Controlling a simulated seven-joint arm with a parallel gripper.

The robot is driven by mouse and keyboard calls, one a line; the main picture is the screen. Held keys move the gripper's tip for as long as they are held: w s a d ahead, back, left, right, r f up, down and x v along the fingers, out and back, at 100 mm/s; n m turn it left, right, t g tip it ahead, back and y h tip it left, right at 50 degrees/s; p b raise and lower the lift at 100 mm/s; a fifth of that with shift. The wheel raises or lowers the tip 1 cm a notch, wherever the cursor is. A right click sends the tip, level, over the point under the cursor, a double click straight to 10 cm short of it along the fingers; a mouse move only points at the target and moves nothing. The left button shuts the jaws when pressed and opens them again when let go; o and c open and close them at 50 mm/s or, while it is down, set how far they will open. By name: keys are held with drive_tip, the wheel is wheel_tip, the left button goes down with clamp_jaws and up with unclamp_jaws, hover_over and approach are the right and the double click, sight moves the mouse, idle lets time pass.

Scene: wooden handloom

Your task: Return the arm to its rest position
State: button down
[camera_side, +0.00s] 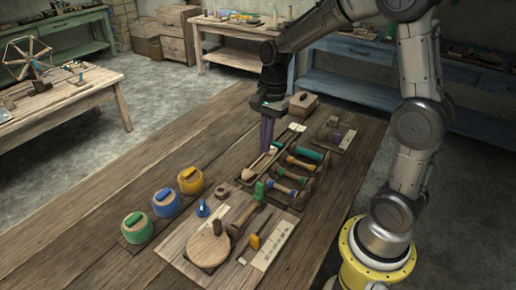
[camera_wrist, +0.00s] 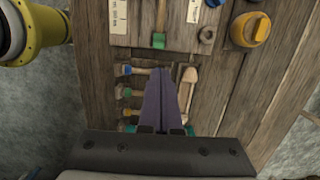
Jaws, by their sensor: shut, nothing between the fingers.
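My gripper (camera_side: 267,140) hangs above the wooden table (camera_side: 95,240) in the side view, pointing down near the wooden shuttle and the rack of bobbins. Its purple fingers are together with nothing between them. In the wrist view the fingers of my gripper (camera_wrist: 168,84) reach up the picture over the bobbin rack and hide part of it. The shuttle (camera_wrist: 189,76) lies just right of the fingertips there. The height of the tips above the table is hard to tell.
Yellow (camera_side: 190,180), blue (camera_side: 166,203) and green (camera_side: 137,228) lidded pots stand at the left. A round wooden board (camera_side: 207,249) and a green-headed tool (camera_side: 259,192) lie in front. A wooden box (camera_side: 303,104) sits behind my gripper. The table's left side is mostly clear.

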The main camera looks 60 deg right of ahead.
wheel_tip(320, 180, up, 7)
drive_tip(key=s+a+n+t, duration=0.2)
drive_tip(key=s+a, duration=0.1)
drive_tip(key=s+a+r+n+t+h, duration=0.2)
drive_tip(key=s+n+t, duration=0.2)
drive_tip(key=s+n, duration=1.1)
drive_tip(key=w+r+m+g+y, duration=0.1)
drive_tip(key=w+r+m+g, duration=0.1)
drive_tip(key=w+m, duration=0.5)
drive_tip(key=w+d+f+m+g+y, duration=0.2)
drive_tip(key=w+d+f+m+g, duration=0.1)
drive_tip(key=w+d+f+m, duration=0.7)
drive_tip(key=shift+g+y, duration=0.4)
drive_tip(key=shift+g, duration=0.1)
drive_tip(key=d+x, duration=0.1)
drive_tip(key=x, duration=0.7)
drive_tip(key=d+f+x, duration=0.1)
drive_tip(key=x, duration=0.3)
drive_tip(key=shift+w+d, duration=0.3)
drive_tip(key=shift+a, duration=2.05)
